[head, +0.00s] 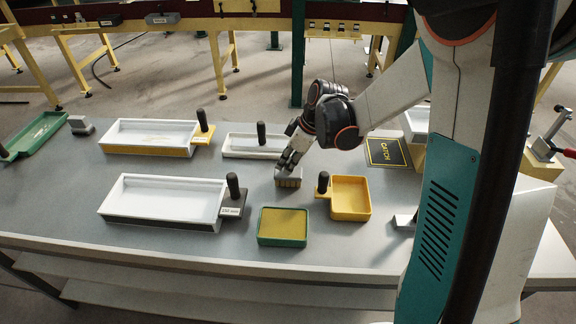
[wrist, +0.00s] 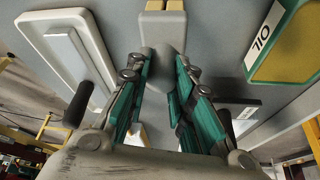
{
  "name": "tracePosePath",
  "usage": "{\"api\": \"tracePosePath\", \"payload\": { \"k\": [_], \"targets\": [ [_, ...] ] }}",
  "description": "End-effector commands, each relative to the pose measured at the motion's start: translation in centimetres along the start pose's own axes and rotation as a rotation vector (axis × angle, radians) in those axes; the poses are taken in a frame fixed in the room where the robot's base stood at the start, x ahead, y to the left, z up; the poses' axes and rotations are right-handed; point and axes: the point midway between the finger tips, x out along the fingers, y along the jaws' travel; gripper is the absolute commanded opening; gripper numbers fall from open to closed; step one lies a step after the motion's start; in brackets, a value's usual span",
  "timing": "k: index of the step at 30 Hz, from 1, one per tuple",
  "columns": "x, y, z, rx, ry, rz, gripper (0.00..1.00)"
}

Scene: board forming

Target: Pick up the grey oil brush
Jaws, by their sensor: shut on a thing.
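The grey oil brush (head: 289,174) is a small grey block with tan bristles below. In the head view it is at the middle of the table, bristles down. I cannot tell whether it touches the tabletop. My gripper (head: 286,165) comes down from the upper right and is shut on the brush's grey body. In the wrist view the brush (wrist: 161,30) shows at the top centre, between the tips of the teal-padded fingers (wrist: 161,72). The fingers hide part of it.
A green tray with a yellow inside (head: 283,241) stands in front of the brush. A yellow pan (head: 351,212) with a black handle is close on the right. White trays (head: 150,215) stand left and behind. A black CATCH plate (head: 388,152) lies at the right on the grey table (head: 80,215).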

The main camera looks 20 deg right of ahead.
Motion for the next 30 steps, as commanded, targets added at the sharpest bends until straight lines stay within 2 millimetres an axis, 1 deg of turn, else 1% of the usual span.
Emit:
{"api": "tracePosePath", "payload": {
  "k": [5,8,11,18,21,27,30],
  "targets": [
    [-1.7,0.0,-0.7,0.000,0.000,0.000,0.00],
    [-3.4,0.0,-1.4,0.000,0.000,0.000,0.00],
    [-5.5,-0.1,-2.3,0.000,0.000,0.000,0.00],
    [-11.3,-0.1,-4.6,0.000,0.000,0.000,0.00],
    [-13.3,0.0,-5.5,0.000,0.000,0.000,0.00],
    [-16.4,0.0,-6.8,0.000,0.000,0.000,0.00],
    [-17.3,0.0,-7.2,0.000,0.000,0.000,0.00]
  ]
}}
